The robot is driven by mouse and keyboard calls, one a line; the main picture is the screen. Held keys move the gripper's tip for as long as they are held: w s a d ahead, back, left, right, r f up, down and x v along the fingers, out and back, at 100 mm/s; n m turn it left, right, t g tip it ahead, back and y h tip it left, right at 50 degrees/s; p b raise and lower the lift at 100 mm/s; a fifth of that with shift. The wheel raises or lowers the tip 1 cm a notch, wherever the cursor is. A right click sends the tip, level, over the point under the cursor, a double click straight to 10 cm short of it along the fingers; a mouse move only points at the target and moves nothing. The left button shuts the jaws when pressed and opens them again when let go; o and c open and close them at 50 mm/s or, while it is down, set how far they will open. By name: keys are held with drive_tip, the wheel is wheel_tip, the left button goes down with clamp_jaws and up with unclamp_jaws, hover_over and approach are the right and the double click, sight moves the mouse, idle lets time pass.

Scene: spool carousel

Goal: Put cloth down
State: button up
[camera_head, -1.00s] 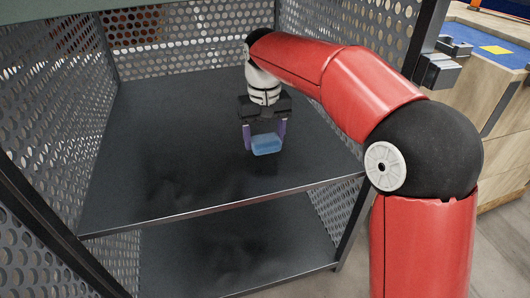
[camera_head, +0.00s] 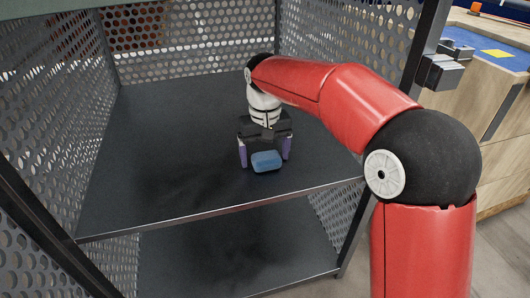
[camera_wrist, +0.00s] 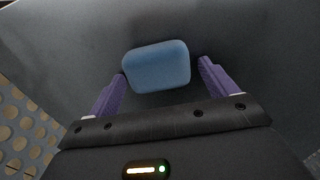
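The cloth (camera_head: 266,161) is a small blue, rounded block-like piece lying on the dark upper shelf (camera_head: 170,150), near its front edge. It also shows in the wrist view (camera_wrist: 157,66), ahead of and between the purple fingers. My gripper (camera_head: 265,154) is low over the shelf just behind the cloth, with its two purple fingers spread wide. In the wrist view my gripper (camera_wrist: 162,82) has a gap on both sides of the cloth, clearer on the right; the left fingertip is close to the cloth's edge.
Perforated metal walls (camera_head: 195,48) enclose the shelf at the back and sides. A lower shelf (camera_head: 230,245) lies beneath. The upper shelf is bare around the cloth. A wooden workbench (camera_head: 495,100) with a blue top stands at the right, outside the rack.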

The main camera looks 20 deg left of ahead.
sight(265, 152)
wheel_tip(265, 152, up, 8)
drive_tip(key=shift+f+p, duration=0.1)
drive_tip(key=shift+p, duration=1.1)
drive_tip(key=s+d+r+m+t, duration=0.2)
drive_tip(key=s+d, duration=0.3)
drive_tip(key=d, duration=0.5)
drive_tip(key=s+d+r+m+t, duration=0.1)
drive_tip(key=s+d, duration=0.4)
drive_tip(key=d, duration=0.5)
drive_tip(key=s+d+f+m+t, duration=0.2)
drive_tip(key=s+d+f, duration=0.4)
drive_tip(key=s+d, duration=0.4)
drive_tip(key=shift+s+f+m+t, duration=0.3)
drive_tip(key=shift+s+f+m, duration=0.05)
drive_tip(key=shift+s+m, duration=0.4)
drive_tip(key=shift+d+r, duration=0.1)
